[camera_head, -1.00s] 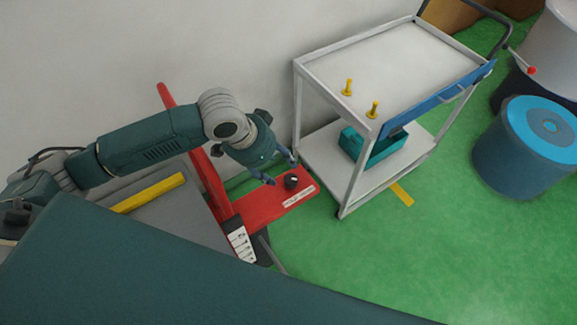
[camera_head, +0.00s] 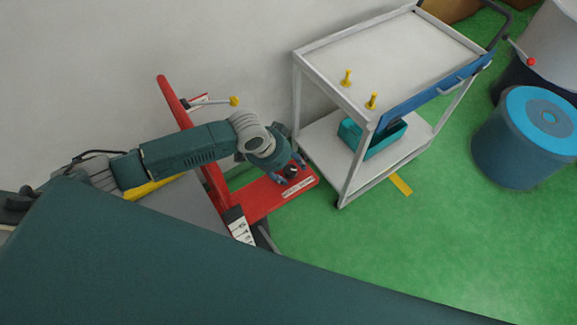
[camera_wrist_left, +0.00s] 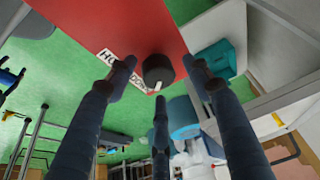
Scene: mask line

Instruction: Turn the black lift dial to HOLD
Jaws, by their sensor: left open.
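The black lift dial (camera_head: 293,171) sits on the red panel (camera_head: 262,199), beside a white label strip (camera_head: 298,188). My left gripper (camera_head: 290,172) is open at the dial. In the wrist view its fingers (camera_wrist_left: 160,72) stand on both sides of the dial with gaps, and a third finger shows below it. My right gripper is in neither view.
A white cart (camera_head: 322,150) with a teal bin (camera_head: 372,143) on its lower shelf stands close right of the panel. A red post (camera_head: 174,103) and a yellow-knobbed lever (camera_head: 234,101) rise behind the arm. A blue drum (camera_head: 515,150) is at right. Green floor in front is clear.

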